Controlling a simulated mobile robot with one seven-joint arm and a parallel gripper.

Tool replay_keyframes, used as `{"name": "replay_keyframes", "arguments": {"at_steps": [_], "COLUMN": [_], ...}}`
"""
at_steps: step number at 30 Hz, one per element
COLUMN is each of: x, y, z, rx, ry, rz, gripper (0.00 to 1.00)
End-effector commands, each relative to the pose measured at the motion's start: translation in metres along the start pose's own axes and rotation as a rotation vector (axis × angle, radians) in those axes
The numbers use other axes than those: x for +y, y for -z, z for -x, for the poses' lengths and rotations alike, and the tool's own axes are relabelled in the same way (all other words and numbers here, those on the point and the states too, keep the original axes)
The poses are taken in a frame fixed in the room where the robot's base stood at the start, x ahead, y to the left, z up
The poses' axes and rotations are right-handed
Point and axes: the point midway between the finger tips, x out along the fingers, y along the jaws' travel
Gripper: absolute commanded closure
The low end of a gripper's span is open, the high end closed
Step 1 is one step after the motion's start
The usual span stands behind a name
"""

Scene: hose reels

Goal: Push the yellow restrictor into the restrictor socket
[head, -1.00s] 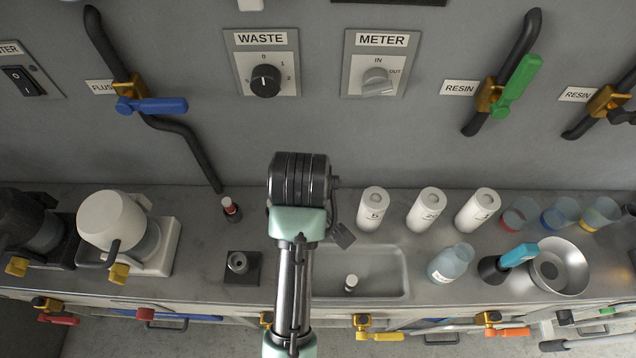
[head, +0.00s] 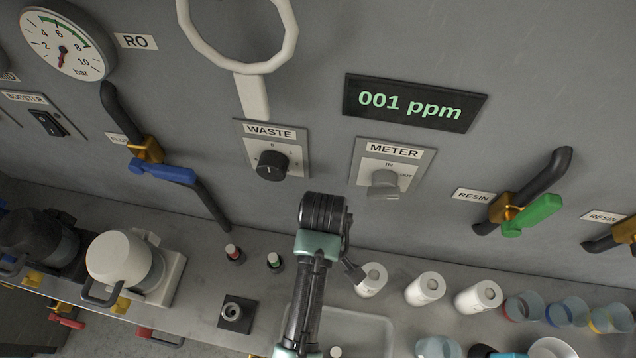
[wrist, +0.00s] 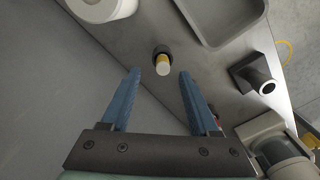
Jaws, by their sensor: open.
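The yellow restrictor (wrist: 163,67) shows in the wrist view as a small dark piece with a yellow band and a pale end. It stands on the grey counter just ahead of my gripper (wrist: 160,73), whose blue fingers are open and empty. It lines up with the gap between the fingertips. In the head view my arm hides the restrictor and my fingers. A dark square block with a round hole, apparently the restrictor socket (head: 237,313), sits on the counter left of my arm. In the wrist view the block (wrist: 247,76) is to the right.
Red-banded (head: 233,254) and green-banded (head: 275,262) pieces stand on the counter left of my arm. A sink (wrist: 222,12) and a white cylinder (wrist: 99,8) lie beyond my fingers in the wrist view. White cylinders and coloured cups stand right of my arm. The wall is close behind.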

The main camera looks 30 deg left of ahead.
Motion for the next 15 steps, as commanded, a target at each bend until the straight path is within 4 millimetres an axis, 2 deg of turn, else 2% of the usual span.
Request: {"name": "replay_keyframes", "arguments": {"at_steps": [3,10,15], "x": [0.0,-0.003,-0.007], "y": [0.0,0.003,0.008], "z": [-0.014,-0.029,-0.053], "rx": [0.0,0.0,-0.001], "ry": [0.0,0.001,0.001], "rz": [-0.001,0.002,-0.001], "gripper": [0.39,0.39,0.39]}}
